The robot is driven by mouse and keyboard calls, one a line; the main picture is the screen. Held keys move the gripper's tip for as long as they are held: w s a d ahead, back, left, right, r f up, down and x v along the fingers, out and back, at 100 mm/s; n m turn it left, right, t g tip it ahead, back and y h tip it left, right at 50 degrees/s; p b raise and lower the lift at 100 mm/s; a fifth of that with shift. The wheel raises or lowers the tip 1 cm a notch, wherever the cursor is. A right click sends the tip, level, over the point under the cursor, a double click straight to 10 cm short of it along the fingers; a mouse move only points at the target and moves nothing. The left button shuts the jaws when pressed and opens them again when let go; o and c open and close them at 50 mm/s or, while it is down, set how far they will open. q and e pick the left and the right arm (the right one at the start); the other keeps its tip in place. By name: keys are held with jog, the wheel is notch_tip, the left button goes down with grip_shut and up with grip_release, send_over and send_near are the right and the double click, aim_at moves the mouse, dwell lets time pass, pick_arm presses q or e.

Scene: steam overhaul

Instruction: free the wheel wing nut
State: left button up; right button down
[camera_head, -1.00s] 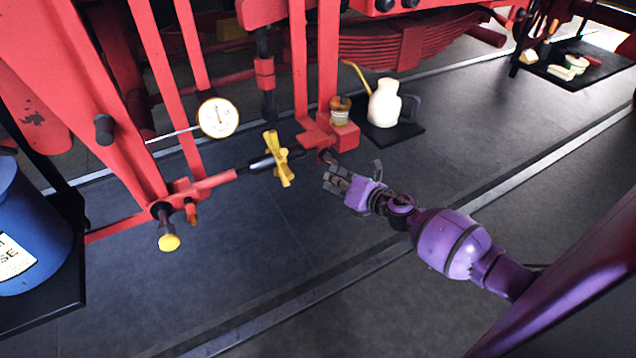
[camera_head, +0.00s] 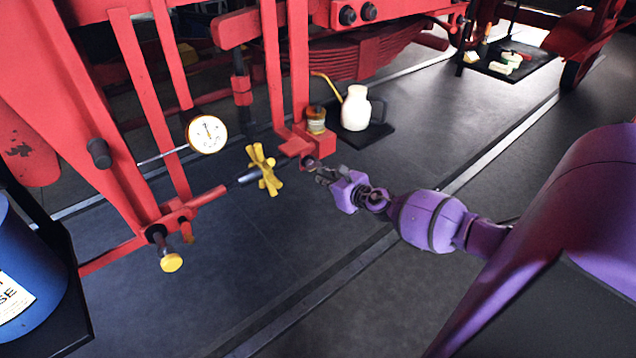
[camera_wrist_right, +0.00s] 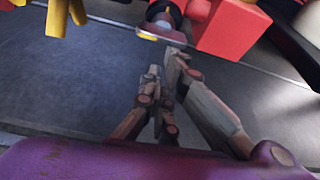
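A yellow cross-shaped wing piece (camera_head: 263,169) sits on a horizontal rod between red frame parts; I take it for the wheel wing nut. Its lower arms show at the top left of the right wrist view (camera_wrist_right: 60,18). My right gripper (camera_head: 325,176) is to the right of it, apart from it, close to a dark round rod end (camera_head: 309,162) on the red block. In the wrist view the fingertips (camera_wrist_right: 168,66) are drawn close together just below that rod end (camera_wrist_right: 163,22), with nothing visible between them. My left gripper is out of view.
A dial gauge (camera_head: 207,134) hangs left of the rod. A yellow-ended knob (camera_head: 171,262) juts out below. A jar (camera_head: 316,120) and a white oil can (camera_head: 355,108) stand behind the gripper. A blue drum (camera_head: 30,275) is at left. The floor in front is clear.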

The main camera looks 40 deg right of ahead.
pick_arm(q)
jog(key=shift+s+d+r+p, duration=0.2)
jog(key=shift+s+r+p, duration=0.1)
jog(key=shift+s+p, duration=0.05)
pick_arm(e)
jog(key=shift+w+d+r+n, duration=0.1)
jog(key=shift+d+r+n, duration=0.2)
jog(key=shift+d+n, duration=0.25)
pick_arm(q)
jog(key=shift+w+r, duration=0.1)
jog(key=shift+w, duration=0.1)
